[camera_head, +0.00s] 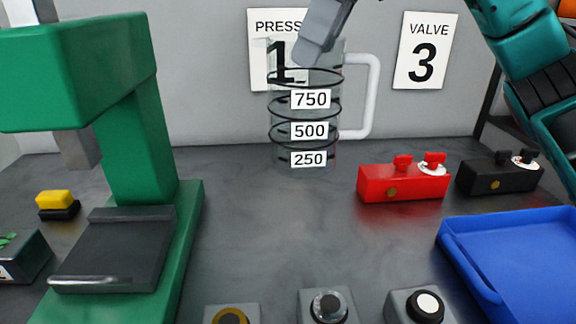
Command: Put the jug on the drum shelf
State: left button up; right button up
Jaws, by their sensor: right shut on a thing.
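The jug (307,117) is clear, with black rings, labels 750, 500 and 250, and a white handle (372,97) on its right. It is upright at the back middle of the dark worktop. My right gripper (308,58) reaches in from the top and is shut on the jug at its upper rim. I cannot tell whether the jug's base touches the worktop. No drum shelf can be made out. My left gripper is not in view.
A green press (130,150) fills the left. A red valve block (403,182) and a black valve block (499,176) stand right of the jug. A blue tray (468,268) is at right front. Several knob boxes line the front. The middle worktop (270,230) is clear.

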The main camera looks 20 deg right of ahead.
jog(key=b, duration=0.2)
send_near(315, 157)
jog(key=w+f, duration=0.4)
jog(key=w+a+f, duration=0.1)
jog(key=f, duration=0.1)
jog(key=shift+w+a+f, duration=0.1)
jog(key=shift+w+f, duration=0.2)
jog(key=shift+w, duration=0.1)
notch_tip(315, 157, down, 5)
jog(key=shift+r+b, duration=0.25)
jog(key=shift+b, duration=0.3)
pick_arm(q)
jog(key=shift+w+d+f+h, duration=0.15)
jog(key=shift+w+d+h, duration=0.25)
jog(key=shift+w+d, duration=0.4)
pick_arm(e)
jog(key=shift+f, duration=0.15)
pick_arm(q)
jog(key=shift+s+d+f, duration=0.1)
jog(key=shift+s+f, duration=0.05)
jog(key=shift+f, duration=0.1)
pick_arm(e)
jog(key=o, duration=1.1)
